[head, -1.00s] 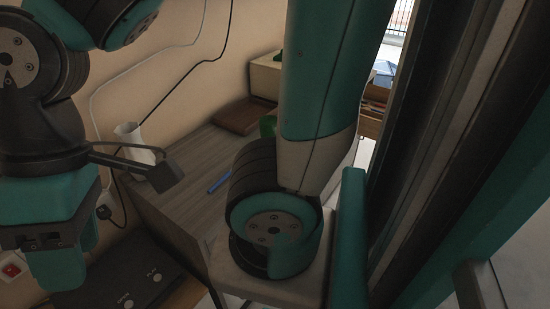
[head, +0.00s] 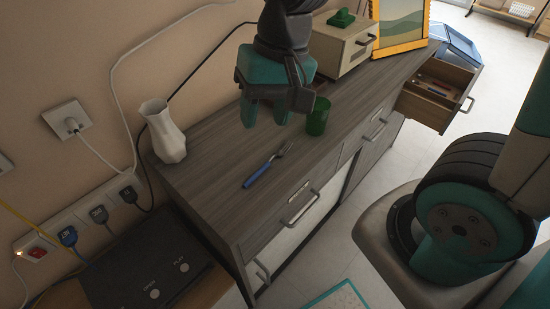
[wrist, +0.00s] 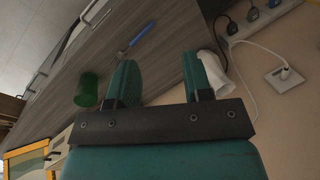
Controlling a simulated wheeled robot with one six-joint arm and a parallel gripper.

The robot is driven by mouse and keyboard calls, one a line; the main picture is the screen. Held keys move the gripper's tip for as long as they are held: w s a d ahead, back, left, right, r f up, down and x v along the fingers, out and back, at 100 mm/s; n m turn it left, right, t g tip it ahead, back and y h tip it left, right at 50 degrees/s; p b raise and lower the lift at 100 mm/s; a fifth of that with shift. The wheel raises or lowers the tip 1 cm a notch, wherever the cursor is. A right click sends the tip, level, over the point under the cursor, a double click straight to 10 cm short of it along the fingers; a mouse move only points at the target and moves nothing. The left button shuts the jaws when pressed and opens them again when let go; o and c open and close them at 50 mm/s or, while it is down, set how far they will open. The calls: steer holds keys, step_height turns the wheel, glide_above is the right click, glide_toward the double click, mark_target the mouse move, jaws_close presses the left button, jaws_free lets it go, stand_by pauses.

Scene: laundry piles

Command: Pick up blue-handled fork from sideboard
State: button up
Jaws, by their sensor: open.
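The blue-handled fork (head: 264,168) lies flat on the grey wood sideboard (head: 215,150), near its front edge. Its blue handle points toward the front left and its metal tines toward the green cup. My gripper (head: 265,118) is above the sideboard, behind the fork, apart from it and empty. In the wrist view my gripper (wrist: 158,75) shows two teal fingers spread apart, and the fork (wrist: 138,38) lies beyond the fingertips, slightly left of the gap. Nothing hides the fork in the head view.
A green cup (head: 318,116) stands right of the fork, close to my gripper. A white vase (head: 163,132) stands at the sideboard's left end. A beige box (head: 343,45) and yellow picture frame (head: 402,25) stand farther back. An open drawer (head: 437,92) juts out at the right.

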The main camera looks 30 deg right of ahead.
steer(key=w+d+f+m+h+p, duration=0.25)
steer(key=w+d+f+m, duration=0.25)
steer(key=w+f+m, duration=0.45)
steer(key=m, duration=0.3)
glide_above(264, 167)
steer(key=f, duration=1)
steer(key=shift+d, duration=0.35)
steer(key=shift+a+f+p, duration=0.15)
steer(key=shift+f+p, duration=0.2)
steer(key=shift+f, duration=1.2)
steer(key=shift+a+f+p, duration=0.15)
steer(key=shift+f+p, duration=0.15)
steer(key=shift+f, duration=1.2)
jaws_close()
